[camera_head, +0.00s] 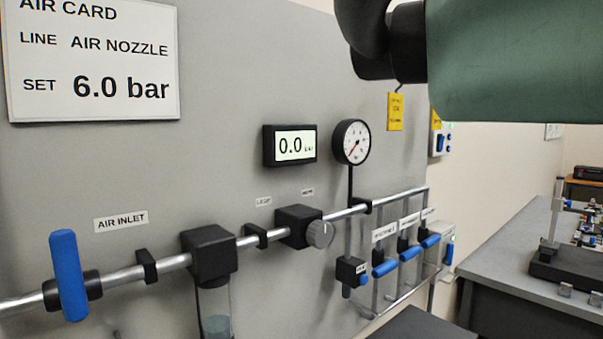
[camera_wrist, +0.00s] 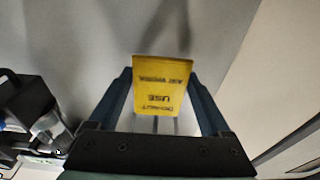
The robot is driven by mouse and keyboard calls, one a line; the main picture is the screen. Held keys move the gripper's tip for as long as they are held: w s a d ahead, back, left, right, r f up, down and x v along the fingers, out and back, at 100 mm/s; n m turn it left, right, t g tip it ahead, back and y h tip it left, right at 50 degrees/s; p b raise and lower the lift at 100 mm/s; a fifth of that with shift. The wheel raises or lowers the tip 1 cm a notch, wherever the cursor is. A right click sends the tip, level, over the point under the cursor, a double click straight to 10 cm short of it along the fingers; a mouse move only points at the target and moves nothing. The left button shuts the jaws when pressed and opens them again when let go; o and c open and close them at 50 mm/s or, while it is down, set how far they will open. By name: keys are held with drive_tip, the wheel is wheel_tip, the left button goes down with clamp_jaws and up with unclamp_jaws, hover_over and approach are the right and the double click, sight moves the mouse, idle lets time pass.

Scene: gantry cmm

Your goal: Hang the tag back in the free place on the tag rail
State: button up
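In the wrist view a yellow tag (camera_wrist: 162,92) sits between the two dark fingers of my gripper (camera_wrist: 160,76). Its printing, with the word USE, appears upside down. The fingers appear to meet its two side edges, so my gripper looks shut on it. In the head view one yellow tag (camera_head: 395,112) shows against the panel below my dark wrist. Part of another yellow tag (camera_head: 436,119) shows beneath my green arm link. I cannot tell which, if either, is the held one. My arm hides much of this area, and the tag rail cannot be made out.
The grey panel (camera_head: 230,60) carries a display (camera_head: 291,145), a round gauge (camera_head: 351,142) and an air pipe (camera_head: 175,263) with blue handles. A switch box (camera_head: 441,140) is past its right edge. A grey bench (camera_head: 500,265) stands at right.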

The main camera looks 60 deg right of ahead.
drive_tip(key=c, duration=0.6)
drive_tip(key=shift+r+p, duration=1.3)
drive_tip(key=shift+r, duration=0.25)
drive_tip(key=shift+s+f, duration=0.1)
drive_tip(key=shift+r+b+v, duration=0.25)
drive_tip(key=shift+b+v, duration=0.05)
drive_tip(key=shift+v, duration=1.35)
drive_tip(key=shift+r+b+v, duration=0.25)
drive_tip(key=shift+v, duration=1.35)
drive_tip(key=shift+r+b+v, duration=0.25)
drive_tip(key=shift+b+v, duration=0.05)
drive_tip(key=shift+v, duration=1.35)
drive_tip(key=shift+a, duration=0.1)
